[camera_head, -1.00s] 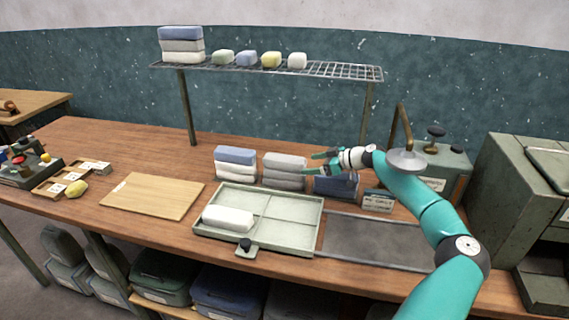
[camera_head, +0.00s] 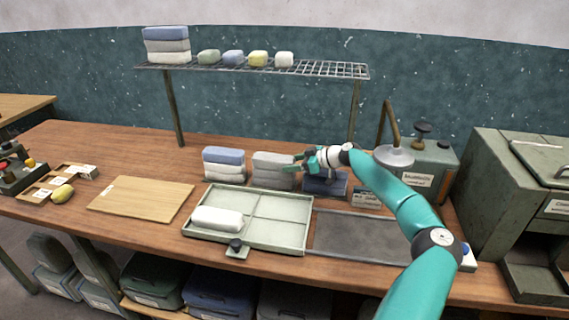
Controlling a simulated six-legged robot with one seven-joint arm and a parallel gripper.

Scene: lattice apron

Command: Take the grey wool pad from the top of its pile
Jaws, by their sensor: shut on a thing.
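The grey wool pads stand in a pile (camera_head: 274,181) on the wooden bench, behind the divided tray. The top grey wool pad (camera_head: 268,158) rests level on the pile. My gripper (camera_head: 294,163) comes in from the right and is shut on the right end of that top pad. The fingers hide this end in part. No gap shows clearly between the top pad and the pad below.
A blue and white pile (camera_head: 224,165) stands close on the left, a dark blue pile (camera_head: 325,184) close on the right. In front is the pale divided tray (camera_head: 285,242) with a white pad (camera_head: 217,218). A wire shelf (camera_head: 320,69) hangs above behind.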

